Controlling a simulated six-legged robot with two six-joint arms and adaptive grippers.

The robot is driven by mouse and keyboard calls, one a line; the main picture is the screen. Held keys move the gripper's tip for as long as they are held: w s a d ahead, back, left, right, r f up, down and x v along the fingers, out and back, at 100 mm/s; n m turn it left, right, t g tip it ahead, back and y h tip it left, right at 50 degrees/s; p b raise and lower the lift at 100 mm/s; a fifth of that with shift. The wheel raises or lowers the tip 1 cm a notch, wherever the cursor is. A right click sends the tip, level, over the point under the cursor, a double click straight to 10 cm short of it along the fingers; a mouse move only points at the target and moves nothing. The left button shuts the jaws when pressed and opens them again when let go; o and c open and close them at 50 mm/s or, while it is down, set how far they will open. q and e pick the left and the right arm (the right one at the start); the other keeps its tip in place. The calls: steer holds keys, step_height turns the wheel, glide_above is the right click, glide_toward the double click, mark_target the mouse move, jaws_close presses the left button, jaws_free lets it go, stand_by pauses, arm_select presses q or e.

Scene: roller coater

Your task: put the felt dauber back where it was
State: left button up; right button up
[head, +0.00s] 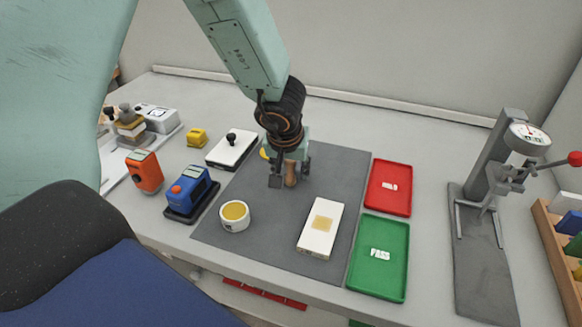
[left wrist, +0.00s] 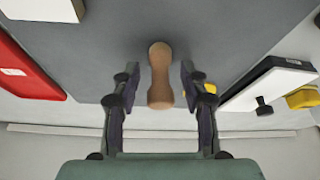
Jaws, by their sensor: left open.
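The felt dauber, a wooden peg-like piece with a narrower waist (head: 291,177), appears upright on the grey mat (head: 340,165), partly hidden by the gripper. In the left wrist view the dauber (left wrist: 160,78) shows between the two fingers. My left gripper (head: 290,172) is open around it, with a gap on each side in the left wrist view (left wrist: 159,74). A white cup with amber content (head: 235,213) and a white block with a tan patch (head: 321,228) stand on the mat nearer to me. My right gripper is not in view.
A white pad with a black knob (head: 232,148) lies left of the gripper. Blue (head: 190,190) and orange (head: 144,171) devices stand farther left. Red (head: 388,187) and green (head: 378,258) trays lie right, before a gauge stand (head: 487,230). The mat between cup and white block is clear.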

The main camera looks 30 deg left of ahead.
arm_select(q)
steer(key=shift+r, duration=0.3)
steer(key=p+v, duration=0.7)
steer(key=v, duration=0.4)
steer(key=shift+r, duration=0.4)
steer(key=shift+s, duration=0.15)
